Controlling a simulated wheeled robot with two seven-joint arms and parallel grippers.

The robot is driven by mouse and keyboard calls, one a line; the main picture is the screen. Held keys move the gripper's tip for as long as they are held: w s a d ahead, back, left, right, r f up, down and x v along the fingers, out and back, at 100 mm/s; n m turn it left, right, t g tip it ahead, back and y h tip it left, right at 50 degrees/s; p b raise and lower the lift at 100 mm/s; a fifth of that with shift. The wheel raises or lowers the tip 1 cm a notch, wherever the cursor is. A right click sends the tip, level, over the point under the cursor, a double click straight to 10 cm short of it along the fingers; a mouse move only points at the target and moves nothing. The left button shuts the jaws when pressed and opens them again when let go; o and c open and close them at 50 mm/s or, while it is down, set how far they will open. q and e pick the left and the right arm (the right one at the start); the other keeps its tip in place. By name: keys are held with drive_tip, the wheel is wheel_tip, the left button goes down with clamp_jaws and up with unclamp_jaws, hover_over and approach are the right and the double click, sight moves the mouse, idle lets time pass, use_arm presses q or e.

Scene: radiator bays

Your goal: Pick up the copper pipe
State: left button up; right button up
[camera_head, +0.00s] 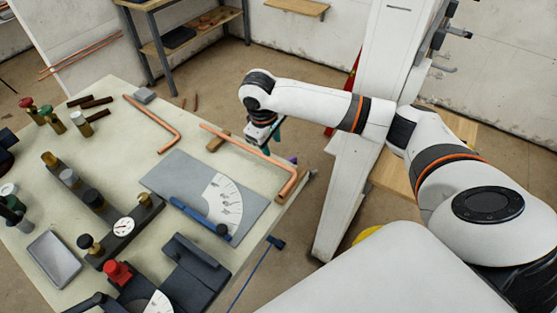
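A bent copper pipe (247,148) lies on the pale workbench (115,135) near its back right edge, its short leg turned toward the front at the right end. A second bent copper pipe (153,119) lies further left on the bench. My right gripper (262,137) comes in from the right and points down over the first pipe's middle. Its fingers are dark and small, with teal beside them, so I cannot tell whether they are open or touch the pipe. My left gripper is not in view.
A grey plate with a white dial scale (222,204) and blue arm lies in front of the first pipe. Gauges, valves and a black bending tool (182,275) crowd the front left. A small brown block (216,143) sits by the pipe. Straight copper pipes (80,56) are at the back left.

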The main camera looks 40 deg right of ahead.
sight(275, 161)
drive_tip(key=x, duration=0.3)
drive_tip(key=shift+f+p, duration=0.15)
drive_tip(key=shift+p, duration=0.25)
drive_tip(key=p+x, duration=0.1)
drive_tip(key=x, duration=0.3)
drive_tip(key=shift+s+f, duration=0.15)
drive_tip(key=shift+f, duration=0.05)
drive_tip(key=shift+c, duration=0.2)
clamp_jaws()
